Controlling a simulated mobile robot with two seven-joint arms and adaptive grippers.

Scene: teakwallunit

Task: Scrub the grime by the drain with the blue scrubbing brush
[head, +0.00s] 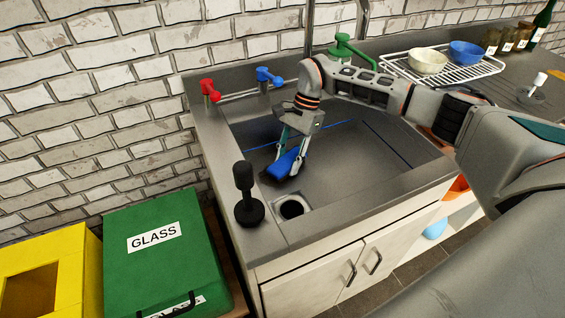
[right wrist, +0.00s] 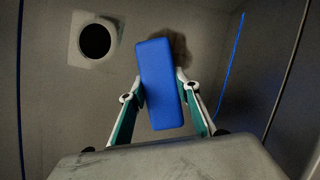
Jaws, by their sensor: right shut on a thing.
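My right gripper (head: 288,150) reaches down into the grey sink and is shut on the blue scrubbing brush (head: 282,165). In the right wrist view the brush (right wrist: 160,85) sits upright in the picture between the two fingers. A dark grime patch (right wrist: 183,50) shows on the sink floor, partly hidden behind the brush's upper right edge. The round drain (right wrist: 95,41) is to the left of the brush in that view. In the head view the drain (head: 291,209) lies near the sink's front left corner, below the brush. I cannot tell whether the brush touches the floor. My left gripper is not in view.
A black plunger-like object (head: 246,195) stands on the sink's left rim. Red (head: 209,90) and blue (head: 268,77) taps are at the back, with a green one (head: 345,45). A rack (head: 447,72) with bowls stands right. A green glass bin (head: 160,260) is at left.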

